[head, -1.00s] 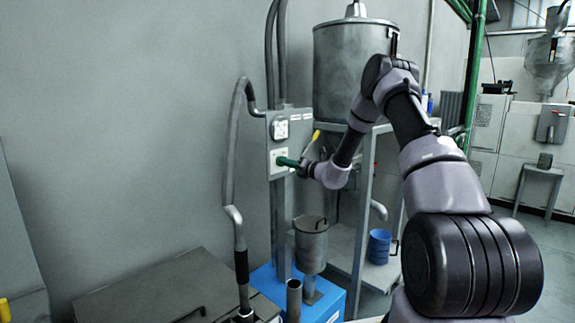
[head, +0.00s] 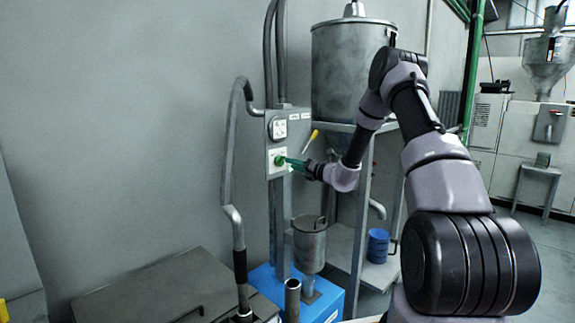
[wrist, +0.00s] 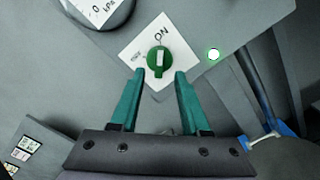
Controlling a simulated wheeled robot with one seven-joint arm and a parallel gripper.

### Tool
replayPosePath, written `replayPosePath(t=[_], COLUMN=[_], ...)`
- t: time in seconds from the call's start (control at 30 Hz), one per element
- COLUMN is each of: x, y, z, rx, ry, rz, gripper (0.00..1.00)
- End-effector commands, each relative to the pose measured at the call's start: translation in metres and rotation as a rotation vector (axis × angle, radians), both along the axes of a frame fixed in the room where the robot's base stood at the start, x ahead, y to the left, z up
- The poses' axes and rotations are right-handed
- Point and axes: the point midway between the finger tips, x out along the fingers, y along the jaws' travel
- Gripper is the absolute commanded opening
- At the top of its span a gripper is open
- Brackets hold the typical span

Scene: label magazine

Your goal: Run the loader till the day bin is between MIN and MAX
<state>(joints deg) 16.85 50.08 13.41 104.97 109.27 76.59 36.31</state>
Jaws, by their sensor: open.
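A green rotary knob (head: 281,160) sits on a white plate on the grey control box (head: 276,128). In the wrist view the knob (wrist: 158,61) has its white mark beside the word ON, and a round lamp (wrist: 214,54) with a green rim glows. My gripper (head: 289,162) is open; in the wrist view its green fingers (wrist: 160,77) stand either side of the knob's near end, with gaps between. A large metal bin (head: 350,75) stands on a frame behind my arm. I see no MIN or MAX marks, and its level cannot be told.
A gauge (head: 279,129) is above the knob. A yellow-handled lever (head: 311,138) is close right of the box. A small metal canister (head: 309,245) stands over a blue base (head: 328,306). A blue bucket (head: 378,246) is on the lower shelf. A grey lid (head: 150,290) is at front left.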

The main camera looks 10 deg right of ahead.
Motion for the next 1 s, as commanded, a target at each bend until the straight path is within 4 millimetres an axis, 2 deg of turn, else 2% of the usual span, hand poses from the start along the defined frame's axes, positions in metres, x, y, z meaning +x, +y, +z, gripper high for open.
replayPosePath(t=[0.1,0.23,0.4,0.53,0.77,0.83,0.93,1.0], x=[-0.021,-0.038,-0.052,-0.054,-0.054,-0.056,-0.068,-0.085], y=[-0.016,-0.029,-0.037,-0.039,-0.039,-0.035,-0.018,0.000], z=[0.000,0.000,0.000,0.000,0.000,0.006,0.028,0.052], rx=[0.000,-0.001,0.000,0.000,-0.002,-0.018,-0.092,-0.188], ry=[0.002,0.001,0.001,-0.001,-0.001,-0.011,-0.053,-0.106], rz=[-0.004,-0.003,-0.001,-0.001,0.001,0.018,0.087,0.168], gripper=[0.46,0.46,0.46,0.46,0.46,0.46,0.46,0.46])
